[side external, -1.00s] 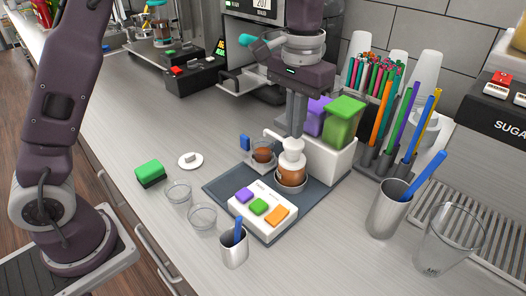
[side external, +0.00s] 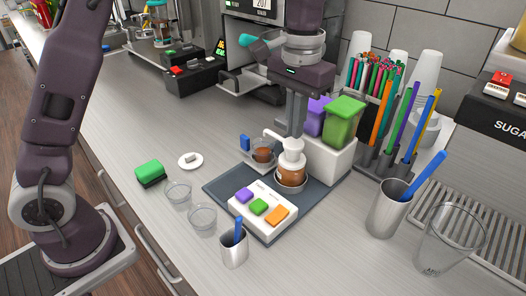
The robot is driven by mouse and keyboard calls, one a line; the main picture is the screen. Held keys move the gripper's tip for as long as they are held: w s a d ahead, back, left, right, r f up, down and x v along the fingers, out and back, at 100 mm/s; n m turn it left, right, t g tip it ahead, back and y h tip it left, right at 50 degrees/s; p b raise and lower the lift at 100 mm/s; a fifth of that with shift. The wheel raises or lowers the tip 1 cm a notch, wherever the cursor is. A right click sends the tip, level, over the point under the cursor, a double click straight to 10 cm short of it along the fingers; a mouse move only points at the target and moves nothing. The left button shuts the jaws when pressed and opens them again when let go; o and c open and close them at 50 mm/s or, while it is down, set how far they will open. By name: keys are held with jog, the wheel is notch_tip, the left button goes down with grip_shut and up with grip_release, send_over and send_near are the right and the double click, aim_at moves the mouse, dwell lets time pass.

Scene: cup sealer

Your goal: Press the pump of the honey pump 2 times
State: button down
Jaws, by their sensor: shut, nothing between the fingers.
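The honey pump (side external: 291,164) is a small amber jar with a white pump head and a spout that points left. It stands upright on the dark tray (side external: 222,190). My gripper (side external: 294,133) points straight down from above, with its fingers shut and empty. The fingertips are at or just behind the top of the pump head in this view. I cannot tell whether they touch it.
A white box with purple and green containers (side external: 343,122) stands close to the right of the gripper. A small glass jar (side external: 262,152) is to the left. A white block with coloured buttons (side external: 264,211) lies in front.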

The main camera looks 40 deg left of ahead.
aim_at(294, 142)
jog(key=shift+f, duration=1.8)
jog(key=shift+r, duration=1.8)
jog(key=shift+f, duration=1.85)
jog(key=shift+r, duration=1.85)
